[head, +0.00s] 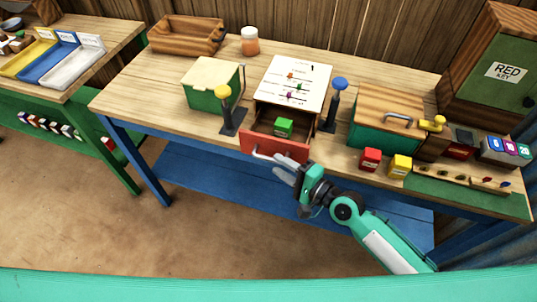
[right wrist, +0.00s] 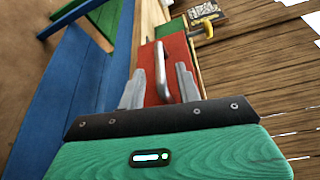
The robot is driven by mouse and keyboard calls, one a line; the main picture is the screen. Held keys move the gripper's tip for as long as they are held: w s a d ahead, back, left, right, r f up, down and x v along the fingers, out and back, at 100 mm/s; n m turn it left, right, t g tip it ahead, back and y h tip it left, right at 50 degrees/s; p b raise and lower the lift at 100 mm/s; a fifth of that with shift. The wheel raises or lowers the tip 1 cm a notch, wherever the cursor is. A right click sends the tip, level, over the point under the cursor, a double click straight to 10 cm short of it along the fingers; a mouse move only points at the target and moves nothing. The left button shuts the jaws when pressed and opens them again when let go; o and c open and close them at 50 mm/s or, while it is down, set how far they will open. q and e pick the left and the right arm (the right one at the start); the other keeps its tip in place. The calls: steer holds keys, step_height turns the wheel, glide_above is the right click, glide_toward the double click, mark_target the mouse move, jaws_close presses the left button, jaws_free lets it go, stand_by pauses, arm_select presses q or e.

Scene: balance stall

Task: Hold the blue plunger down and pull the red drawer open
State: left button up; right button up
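The red drawer (head: 276,146) stands open below a white-topped cabinet (head: 292,84), with a green block (head: 284,127) inside. Its pale bar handle (head: 262,156) is on the front. My right gripper (head: 284,170) is at the drawer front by the handle. In the right wrist view its fingers (right wrist: 158,92) are spread, one on each side of the handle (right wrist: 160,68), with gaps showing. The blue plunger (head: 340,84) stands upright on a dark post right of the cabinet, with nothing touching it. My left gripper is not in view.
A yellow plunger (head: 222,92) stands left of the drawer, beside a green box (head: 212,84). A wooden-lidded green box (head: 385,118), a red block (head: 370,159) and a yellow block (head: 400,166) are to the right. Floor in front is clear.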

mark_target(269, 157)
steer(key=x, duration=0.5)
steer(key=shift+p, duration=0.35)
jaws_close()
